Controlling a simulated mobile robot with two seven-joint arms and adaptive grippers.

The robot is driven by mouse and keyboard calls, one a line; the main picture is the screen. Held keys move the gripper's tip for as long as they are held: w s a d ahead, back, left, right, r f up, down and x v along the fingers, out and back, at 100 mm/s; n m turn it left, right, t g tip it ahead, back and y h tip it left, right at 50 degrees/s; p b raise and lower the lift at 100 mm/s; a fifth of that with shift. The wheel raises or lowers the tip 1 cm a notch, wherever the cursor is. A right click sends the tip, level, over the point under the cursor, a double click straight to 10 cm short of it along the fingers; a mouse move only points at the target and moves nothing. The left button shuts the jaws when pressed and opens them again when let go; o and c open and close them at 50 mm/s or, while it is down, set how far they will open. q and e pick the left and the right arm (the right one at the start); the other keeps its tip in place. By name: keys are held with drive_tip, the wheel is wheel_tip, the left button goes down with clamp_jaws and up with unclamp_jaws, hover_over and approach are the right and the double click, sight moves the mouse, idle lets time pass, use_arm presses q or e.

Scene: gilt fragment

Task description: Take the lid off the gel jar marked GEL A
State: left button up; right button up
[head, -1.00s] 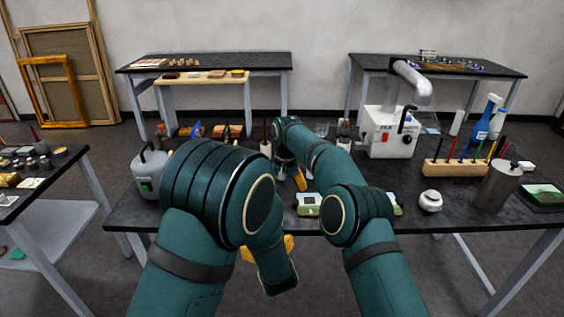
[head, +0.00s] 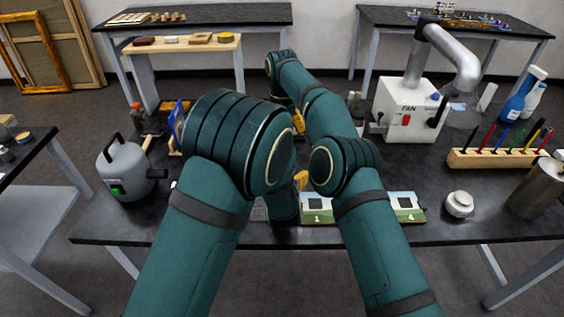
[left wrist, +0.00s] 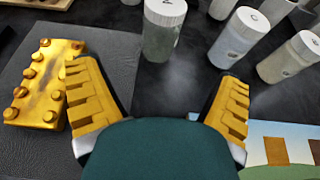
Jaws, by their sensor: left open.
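In the left wrist view, the jar marked A (left wrist: 160,36) stands upright with its white ribbed lid (left wrist: 166,9) on. My left gripper (left wrist: 158,78) has its yellow fingers spread wide and empty. The jar is beyond the fingertips, near the middle of the gap, apart from both. In the head view my left forearm hides the jars and most of my left gripper; one yellow finger (head: 301,179) shows. My right gripper (head: 298,121) is farther back and mostly hidden; its opening cannot be made out.
A jar marked C (left wrist: 239,36) and another lidded jar (left wrist: 289,57) stand right of A. A gold knobbed fragment (left wrist: 46,82) lies on a dark pad left of the fingers. Picture panels (head: 405,211) lie near the front edge. A fan unit (head: 408,112) stands behind.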

use_arm(q)
drive_tip(key=x, duration=1.1)
drive_tip(key=shift+f, duration=0.1)
use_arm(e)
drive_tip(key=shift+w, duration=0.1)
use_arm(q)
clamp_jaws()
use_arm(e)
drive_tip(key=m, duration=0.8)
drive_tip(key=shift+m, duration=0.4)
drive_tip(key=shift+f, duration=4)
